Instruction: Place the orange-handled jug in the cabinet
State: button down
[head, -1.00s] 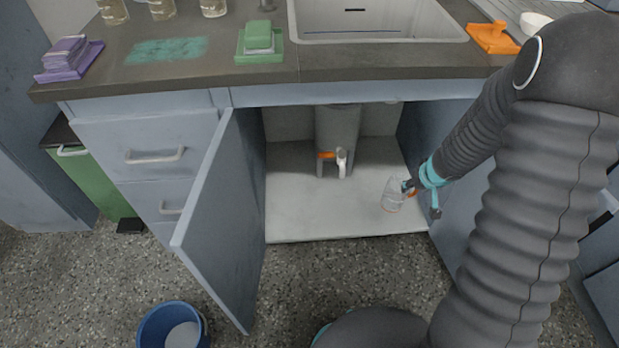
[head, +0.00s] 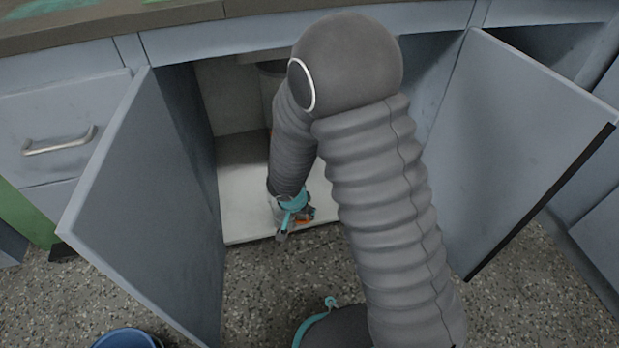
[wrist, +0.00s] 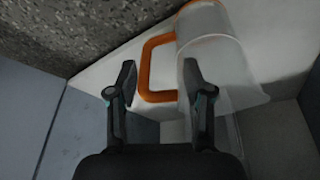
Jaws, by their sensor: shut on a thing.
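The orange-handled jug (wrist: 215,55) is clear with an orange loop handle and lies across the upper part of the wrist view. My gripper (wrist: 159,73) has its two fingers either side of the handle and is shut on it. In the head view, my gripper (head: 291,222) is low inside the open cabinet, near the front edge of its white floor (head: 240,200). I cannot tell whether the jug touches the floor.
The left cabinet door (head: 150,200) and right door (head: 515,150) stand open on either side. A grey cylinder (head: 272,85) inside at the back is mostly hidden by my arm. A blue bucket (head: 127,338) stands on the floor at lower left. The left cabinet floor is clear.

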jog(key=shift+w+d+f+p, duration=0.45)
jog(key=shift+w+d, duration=0.6)
jog(key=shift+w, duration=1.6)
jog(key=shift+w+d+f+p, duration=0.15)
jog(key=shift+w+d+f, duration=0.75)
jog(key=shift+w, duration=1.8)
jog(key=shift+w+d+f+p, duration=0.35)
jog(key=shift+w+d, duration=0.85)
jog(key=shift+w, duration=1.45)
jog(key=shift+f, duration=0.15)
jog(key=shift+c, duration=2.3)
grip_release()
